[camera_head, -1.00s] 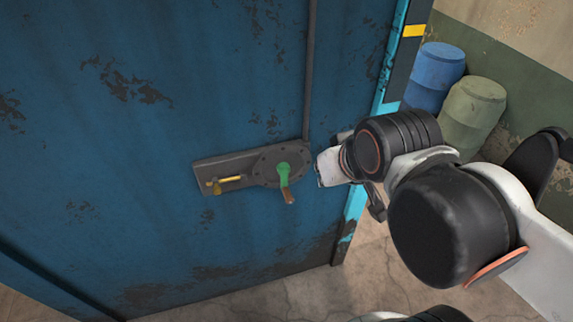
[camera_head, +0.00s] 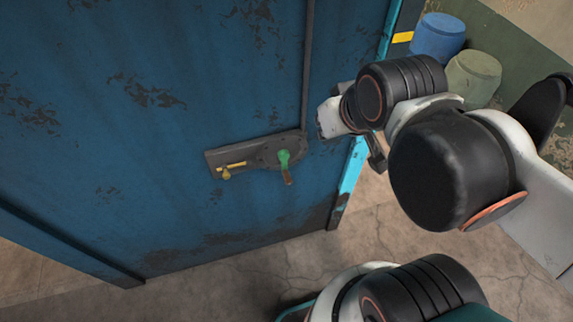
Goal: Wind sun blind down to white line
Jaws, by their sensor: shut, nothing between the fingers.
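A green crank handle (camera_head: 284,158) with a brown grip sits on the round end of a dark metal plate on the blue panel. A yellow lever (camera_head: 233,167) is on the same plate, left of the crank. The sun blind and the white line are not visible. My gripper (camera_head: 377,158) is only partly visible below my wrist, right of the crank and apart from it. It is shut and empty; its fingers are mostly hidden by my arm.
The blue panel (camera_head: 110,150) is worn and fills the left side. A dark vertical rod (camera_head: 307,65) rises from the crank plate. A blue barrel (camera_head: 438,37) and a green barrel (camera_head: 473,75) stand behind at the right. Cracked floor (camera_head: 230,285) lies bare below.

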